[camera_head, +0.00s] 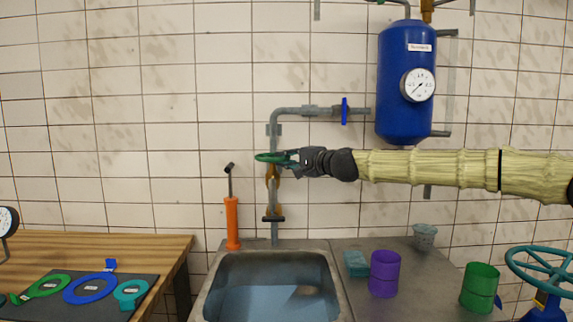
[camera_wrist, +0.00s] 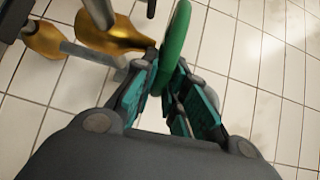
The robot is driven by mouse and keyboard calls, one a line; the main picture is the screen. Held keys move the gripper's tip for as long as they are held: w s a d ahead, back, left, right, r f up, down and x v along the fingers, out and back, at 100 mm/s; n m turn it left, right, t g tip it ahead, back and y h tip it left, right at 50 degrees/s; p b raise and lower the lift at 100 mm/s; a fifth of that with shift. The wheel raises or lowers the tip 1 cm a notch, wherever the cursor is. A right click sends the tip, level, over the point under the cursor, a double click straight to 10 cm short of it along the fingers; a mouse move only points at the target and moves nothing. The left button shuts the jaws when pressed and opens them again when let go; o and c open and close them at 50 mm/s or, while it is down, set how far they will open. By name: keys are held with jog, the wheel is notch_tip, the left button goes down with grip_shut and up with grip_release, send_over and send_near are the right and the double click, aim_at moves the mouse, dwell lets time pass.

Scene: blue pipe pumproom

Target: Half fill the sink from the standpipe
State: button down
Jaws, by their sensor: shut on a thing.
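The sink (camera_head: 335,285) is a grey metal basin at the bottom centre of the head view. A flat bluish surface like water (camera_head: 262,304) shows inside it; its depth is hard to tell. The grey standpipe (camera_head: 274,200) rises behind the sink, with a brass valve body (camera_head: 272,178) and a green handwheel (camera_head: 266,157) on it. My gripper (camera_head: 291,159) is shut on the right side of the wheel's rim. In the wrist view, the green wheel (camera_wrist: 179,40) passes between the fingers of my gripper (camera_wrist: 170,85), with the brass valve (camera_wrist: 115,42) beside it. No falling stream is discernible.
An orange hand pump (camera_head: 232,222) stands left of the standpipe. A blue tank (camera_head: 406,75) hangs above my arm. A wooden bench (camera_head: 165,247) is at left.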

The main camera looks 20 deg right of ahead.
jog(key=shift+w+d+n+g+y+b, duration=0.2)
jog(key=shift+n+g+y+b, duration=0.15)
jog(key=shift+n+y+b, duration=0.25)
jog(key=shift+w+d+n+g+y+b, duration=0.15)
jog(key=shift+n+g+y+b, duration=0.2)
jog(key=shift+y, duration=0.35)
jog(key=shift+a, duration=0.1)
jog(key=c, duration=1.5)
grip_release()
jog(key=shift+s, duration=0.1)
jog(key=shift+v, duration=5.95)
